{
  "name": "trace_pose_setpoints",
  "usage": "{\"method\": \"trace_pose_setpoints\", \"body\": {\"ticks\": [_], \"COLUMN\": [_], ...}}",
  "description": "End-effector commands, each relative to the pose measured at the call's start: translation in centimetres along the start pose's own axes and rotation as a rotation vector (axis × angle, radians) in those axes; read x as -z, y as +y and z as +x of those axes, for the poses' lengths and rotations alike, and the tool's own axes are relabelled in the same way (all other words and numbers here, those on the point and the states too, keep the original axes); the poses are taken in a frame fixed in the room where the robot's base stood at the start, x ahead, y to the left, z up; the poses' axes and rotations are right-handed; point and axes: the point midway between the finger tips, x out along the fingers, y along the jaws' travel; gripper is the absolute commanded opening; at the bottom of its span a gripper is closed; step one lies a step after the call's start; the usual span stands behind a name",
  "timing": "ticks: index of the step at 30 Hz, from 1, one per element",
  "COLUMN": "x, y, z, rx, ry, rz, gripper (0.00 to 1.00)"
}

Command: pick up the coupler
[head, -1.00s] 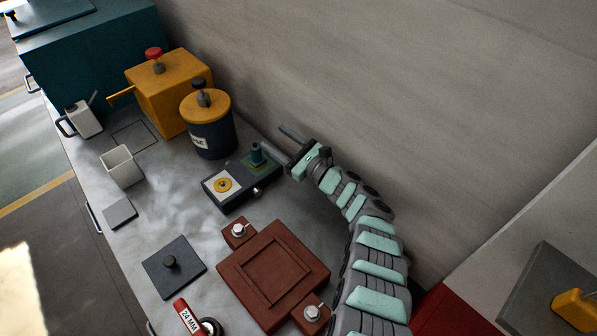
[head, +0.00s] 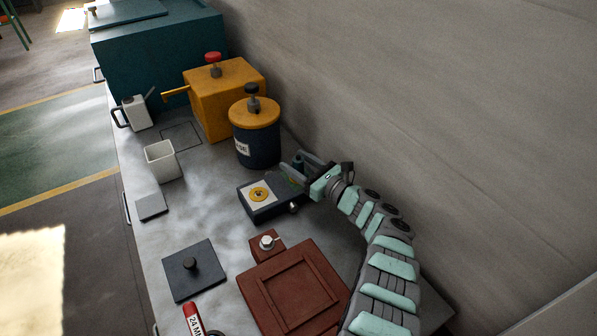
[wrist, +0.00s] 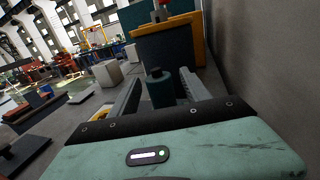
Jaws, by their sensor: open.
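The coupler, a small dark teal upright piece with a narrower top, stands at the right end of a dark block (head: 268,211). In the head view the coupler (head: 298,162) is partly hidden by my gripper. My gripper (head: 294,168) is open and low beside the block's right end, its fingers pointing towards the coupler. In the wrist view the coupler (wrist: 162,92) shows upright between the two spread fingers of my gripper (wrist: 160,88). I cannot tell whether either finger touches it.
A navy drum with an orange lid (head: 254,115) stands just behind the block. An orange box (head: 228,95) is further back. The wall (head: 430,100) runs close along the right. A brown plate (head: 292,290) lies in front. A white cup (head: 162,162) stands left.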

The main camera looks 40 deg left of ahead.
Motion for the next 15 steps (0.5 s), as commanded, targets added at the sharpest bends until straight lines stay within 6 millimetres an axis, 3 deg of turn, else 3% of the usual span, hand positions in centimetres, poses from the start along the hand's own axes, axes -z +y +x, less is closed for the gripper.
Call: {"method": "trace_pose_setpoints", "body": {"ticks": [6, 15], "x": [0.2, 0.0], "y": [-0.1, -0.1], "z": [2.4, 2.6], "rx": [0.0, 0.002], "ry": [0.001, 0.001], "rz": [-0.001, 0.001], "gripper": [0.55, 0.54]}}
